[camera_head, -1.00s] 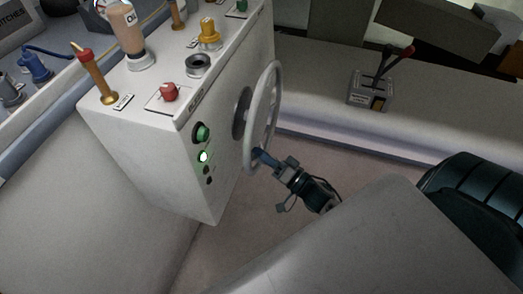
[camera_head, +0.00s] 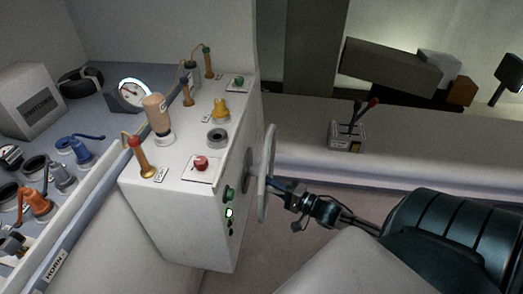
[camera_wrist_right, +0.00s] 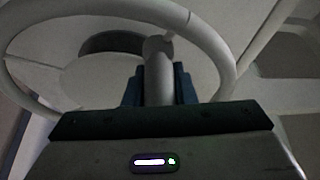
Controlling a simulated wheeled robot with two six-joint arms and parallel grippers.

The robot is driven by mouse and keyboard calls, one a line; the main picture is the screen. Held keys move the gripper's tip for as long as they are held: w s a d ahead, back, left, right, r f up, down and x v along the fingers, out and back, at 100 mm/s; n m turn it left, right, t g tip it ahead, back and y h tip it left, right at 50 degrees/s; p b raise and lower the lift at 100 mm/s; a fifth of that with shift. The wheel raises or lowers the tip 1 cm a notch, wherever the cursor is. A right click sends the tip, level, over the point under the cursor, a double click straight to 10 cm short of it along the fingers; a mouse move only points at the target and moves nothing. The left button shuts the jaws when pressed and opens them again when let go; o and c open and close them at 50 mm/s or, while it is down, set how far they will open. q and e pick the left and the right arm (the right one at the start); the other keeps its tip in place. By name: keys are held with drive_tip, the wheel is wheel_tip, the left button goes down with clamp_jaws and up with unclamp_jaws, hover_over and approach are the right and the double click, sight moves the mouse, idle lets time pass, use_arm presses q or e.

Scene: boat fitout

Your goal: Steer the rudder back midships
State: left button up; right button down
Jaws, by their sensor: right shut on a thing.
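The grey steering wheel (camera_head: 264,190) stands on the side of the white console (camera_head: 190,215), seen nearly edge-on in the head view. My right gripper (camera_head: 277,185) is at the wheel's right side. In the right wrist view the blue fingers (camera_wrist_right: 160,88) are on both sides of a pale spoke or rim part of the wheel (camera_wrist_right: 205,35), shut on it. A round gauge with a needle (camera_head: 133,92) is lit on the shelf at the back left; its marks are too small to read. My left gripper is not in view.
A throttle box (camera_head: 347,134) sits on the bench behind.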

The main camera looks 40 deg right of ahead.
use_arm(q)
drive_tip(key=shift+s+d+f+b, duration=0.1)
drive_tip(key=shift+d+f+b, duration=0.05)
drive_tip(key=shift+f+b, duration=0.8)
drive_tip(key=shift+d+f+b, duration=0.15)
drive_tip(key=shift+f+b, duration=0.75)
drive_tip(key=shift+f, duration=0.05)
use_arm(e)
drive_tip(key=w+d+r+m+g, duration=0.1)
drive_tip(key=w+d+r+m, duration=0.3)
drive_tip(key=r, duration=0.1)
drive_tip(key=shift+d+g, duration=0.3)
drive_tip(key=shift+d, duration=0.05)
drive_tip(key=shift+w+r, duration=0.1)
drive_tip(key=c, duration=1.2)
unclamp_jaws()
drive_tip(key=shift+d, duration=0.1)
use_arm(q)
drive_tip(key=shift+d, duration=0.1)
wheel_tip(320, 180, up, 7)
drive_tip(key=p, duration=0.7)
use_arm(e)
drive_tip(key=v, duration=1)
drive_tip(key=shift+s, duration=0.4)
